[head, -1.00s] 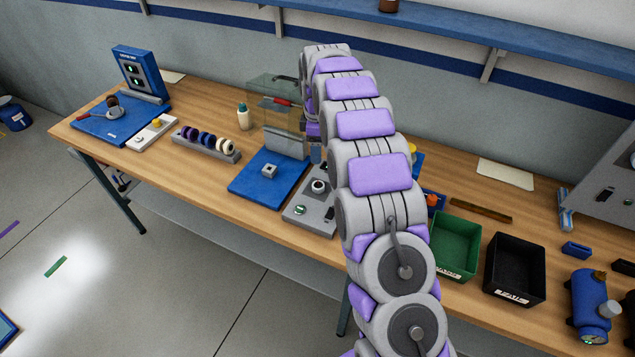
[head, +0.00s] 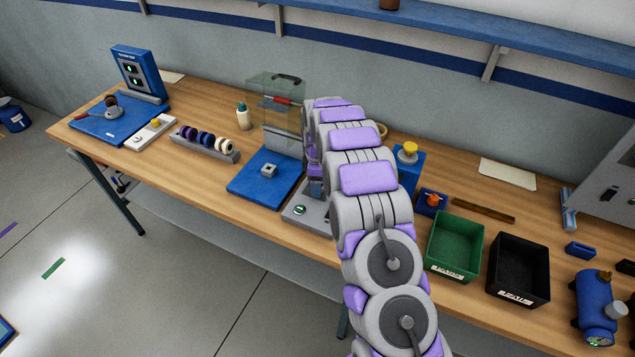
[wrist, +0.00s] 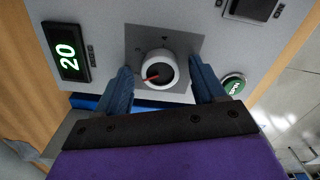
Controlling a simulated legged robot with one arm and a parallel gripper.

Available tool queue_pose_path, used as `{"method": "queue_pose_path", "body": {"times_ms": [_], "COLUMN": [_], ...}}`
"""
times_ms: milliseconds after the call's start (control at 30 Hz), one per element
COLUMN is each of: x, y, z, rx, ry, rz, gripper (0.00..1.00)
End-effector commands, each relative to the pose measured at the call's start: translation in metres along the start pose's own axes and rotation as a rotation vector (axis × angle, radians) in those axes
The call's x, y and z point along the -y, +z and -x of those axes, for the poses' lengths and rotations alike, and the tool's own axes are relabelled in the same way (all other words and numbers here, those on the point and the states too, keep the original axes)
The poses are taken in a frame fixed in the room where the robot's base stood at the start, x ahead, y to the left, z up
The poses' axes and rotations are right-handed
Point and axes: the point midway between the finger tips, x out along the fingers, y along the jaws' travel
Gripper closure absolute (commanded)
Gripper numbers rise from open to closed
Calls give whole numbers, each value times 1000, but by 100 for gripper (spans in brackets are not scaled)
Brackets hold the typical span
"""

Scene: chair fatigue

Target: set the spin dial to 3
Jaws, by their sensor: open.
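The spin dial (wrist: 160,70) is a round white knob with a dark face and a red pointer, set in a grey square on the control panel (wrist: 190,18). Contact cannot be told. In the head view the grey panel (head: 296,217) shows beside the blue plate, and my arm hides the dial.
A display (wrist: 67,52) reads 20 and a green button (wrist: 232,84) sits right of the dial. The blue plate (head: 257,192) with a clear guard lies left of the panel. Green (head: 452,267) and black (head: 512,293) bins stand to the right.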

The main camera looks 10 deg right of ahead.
Motion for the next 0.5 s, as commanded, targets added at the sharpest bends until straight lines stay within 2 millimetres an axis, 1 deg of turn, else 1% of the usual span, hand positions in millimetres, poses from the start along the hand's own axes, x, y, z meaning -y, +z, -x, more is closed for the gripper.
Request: {"method": "queue_pose_path", "body": {"times_ms": [233,500], "x": [0,0], "y": [0,0], "z": [0,0], "rx": [0,0], "ry": [0,0], "rz": [0,0], "gripper": [31,56]}}
